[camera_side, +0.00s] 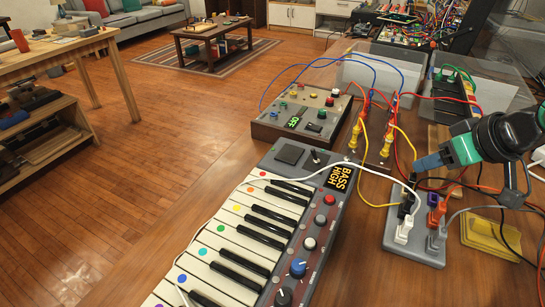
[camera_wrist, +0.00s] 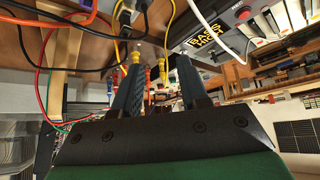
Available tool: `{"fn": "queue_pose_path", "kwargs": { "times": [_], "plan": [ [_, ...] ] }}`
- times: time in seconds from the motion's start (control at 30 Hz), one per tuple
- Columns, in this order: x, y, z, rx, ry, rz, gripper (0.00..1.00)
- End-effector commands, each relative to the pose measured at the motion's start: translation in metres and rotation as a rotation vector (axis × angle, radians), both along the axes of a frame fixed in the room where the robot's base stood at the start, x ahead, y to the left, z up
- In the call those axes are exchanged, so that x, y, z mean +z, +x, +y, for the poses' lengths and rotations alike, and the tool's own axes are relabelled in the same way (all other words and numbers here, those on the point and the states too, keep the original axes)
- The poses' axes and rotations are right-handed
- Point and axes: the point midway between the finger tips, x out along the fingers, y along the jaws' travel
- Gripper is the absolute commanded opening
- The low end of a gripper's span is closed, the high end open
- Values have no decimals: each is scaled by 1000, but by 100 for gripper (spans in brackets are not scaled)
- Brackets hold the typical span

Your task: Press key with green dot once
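The keyboard (camera_side: 283,158) lies on the bench in the side view, with white and black keys. Coloured dots mark several white keys. The key with the green dot (camera_side: 221,228) is about midway along the visible keys, with nothing on it. My gripper (camera_side: 418,165) is at the right, well away from that key, above a power strip with plugs. In the wrist view its two dark fingers (camera_wrist: 160,42) stand apart with nothing clear held between them. That view shows part of the keyboard with its "BASS HIGH" display (camera_wrist: 204,38); the green dot is not visible there.
A power strip (camera_side: 415,240) with plugs and cables sits below my gripper. A control box (camera_side: 270,124) with buttons stands behind the keyboard. A white cable (camera_side: 345,164) crosses the keyboard's top end. Red, yellow and blue wires (camera_side: 391,133) rise between gripper and box.

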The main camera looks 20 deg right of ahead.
Motion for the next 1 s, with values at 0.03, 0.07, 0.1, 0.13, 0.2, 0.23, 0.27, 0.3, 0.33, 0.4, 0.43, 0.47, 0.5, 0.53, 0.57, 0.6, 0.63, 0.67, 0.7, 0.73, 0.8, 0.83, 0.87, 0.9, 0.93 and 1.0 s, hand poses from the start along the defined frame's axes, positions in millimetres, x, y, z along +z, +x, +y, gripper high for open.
{"fn": "queue_pose_path", "kwargs": {
  "times": [0.03, 0.07, 0.1, 0.13, 0.2, 0.23, 0.27, 0.3, 0.33, 0.4, 0.43, 0.47, 0.5, 0.53, 0.57, 0.6, 0.63, 0.67, 0.7, 0.73, 0.8, 0.83, 0.87, 0.9, 0.93, 1.0],
  "plan": [
    [0, 0, 0, 0, 0, 0, 30],
    [0, 0, 0, 0, 0, 0, 21],
    [0, 0, 0, 0, 0, 0, 10],
    [0, 0, 0, 0, 0, 0, 2],
    [0, 0, 0, 0, 0, 0, 0],
    [0, 0, 0, 0, 0, 0, 0],
    [0, 0, 0, 0, 0, 0, 0],
    [0, 0, 0, 0, 0, 0, 0],
    [0, 0, 0, 0, 0, 0, 0],
    [0, 0, 0, 0, 0, 0, 0],
    [0, 0, 0, 0, 0, 0, 0],
    [0, 0, 0, 0, 0, 0, 0],
    [0, 0, 0, 0, 0, 0, 0],
    [0, 0, 0, 0, 0, 0, 0],
    [0, 0, 0, 0, 0, 0, 0],
    [0, 0, 0, 0, 0, 0, 0],
    [0, 0, 0, 0, 0, 0, 0],
    [0, 0, 0, 0, 0, 0, 0],
    [0, 0, 0, 0, 0, 0, 0],
    [0, 0, 0, 0, 0, 0, 0],
    [0, 0, 0, 0, 0, 0, 0],
    [0, 0, 0, 0, 0, 0, 0],
    [0, 0, 0, 0, 0, 0, 0],
    [0, 0, 0, 0, 0, 0, 0],
    [0, 0, 0, 0, 0, 0, 0],
    [0, 0, 0, 0, 0, 0, 0]
  ]
}}
